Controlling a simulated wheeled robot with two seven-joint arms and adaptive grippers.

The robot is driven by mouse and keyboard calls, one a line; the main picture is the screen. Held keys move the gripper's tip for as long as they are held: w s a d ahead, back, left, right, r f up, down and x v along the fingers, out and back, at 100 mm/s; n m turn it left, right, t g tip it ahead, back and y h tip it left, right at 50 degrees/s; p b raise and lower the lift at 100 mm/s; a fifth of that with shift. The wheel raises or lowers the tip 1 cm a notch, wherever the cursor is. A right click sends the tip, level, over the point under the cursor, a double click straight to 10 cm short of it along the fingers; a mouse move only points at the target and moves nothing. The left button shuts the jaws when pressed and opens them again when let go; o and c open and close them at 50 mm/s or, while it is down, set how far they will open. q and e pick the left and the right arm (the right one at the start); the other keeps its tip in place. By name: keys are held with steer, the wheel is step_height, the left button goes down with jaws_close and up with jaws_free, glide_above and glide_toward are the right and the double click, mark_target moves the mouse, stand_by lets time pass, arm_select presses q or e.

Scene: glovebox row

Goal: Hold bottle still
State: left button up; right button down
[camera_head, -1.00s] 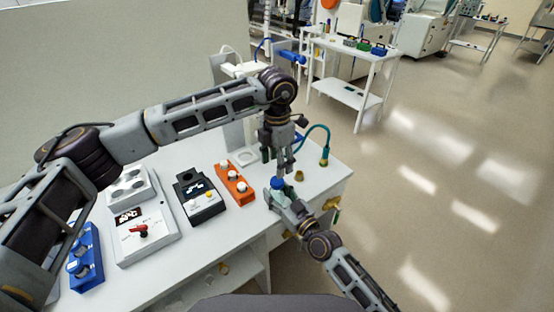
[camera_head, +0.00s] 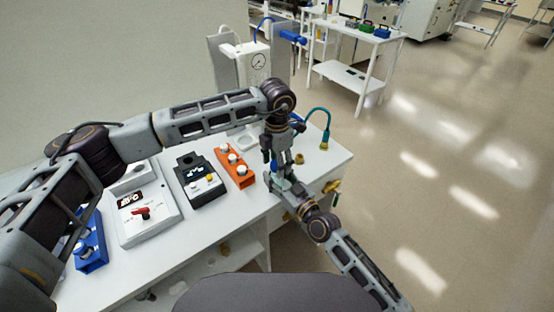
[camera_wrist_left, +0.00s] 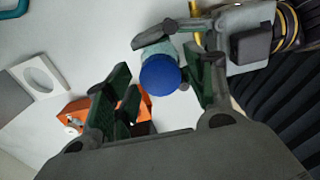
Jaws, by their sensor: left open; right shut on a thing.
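The bottle has a round blue cap (camera_wrist_left: 161,75) and a pale teal body (camera_wrist_left: 158,48), seen from above in the left wrist view. In the head view only a little of the bottle (camera_head: 282,184) shows between the grippers. My right gripper (camera_head: 281,187) comes from the lower right and is shut on the bottle's body; its fingers also show beside the body in the left wrist view. My left gripper (camera_head: 273,160) points down from above and is open. Its fingers (camera_wrist_left: 160,92) stand on either side of the cap, closer on the right, with a gap on the left.
An orange block (camera_head: 235,167) with white knobs, a dark device (camera_head: 200,184) and a white box with a red switch (camera_head: 146,215) stand left on the white bench (camera_head: 225,222). A teal hose (camera_head: 322,113) and a brass fitting (camera_head: 299,158) are right of my left gripper.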

arm_select(q)
steer(key=shift+c, duration=0.5)
steer(key=c, duration=1)
steer(key=o, duration=1.2)
steer(key=shift+r, duration=0.15)
steer(key=shift+r, duration=5.9)
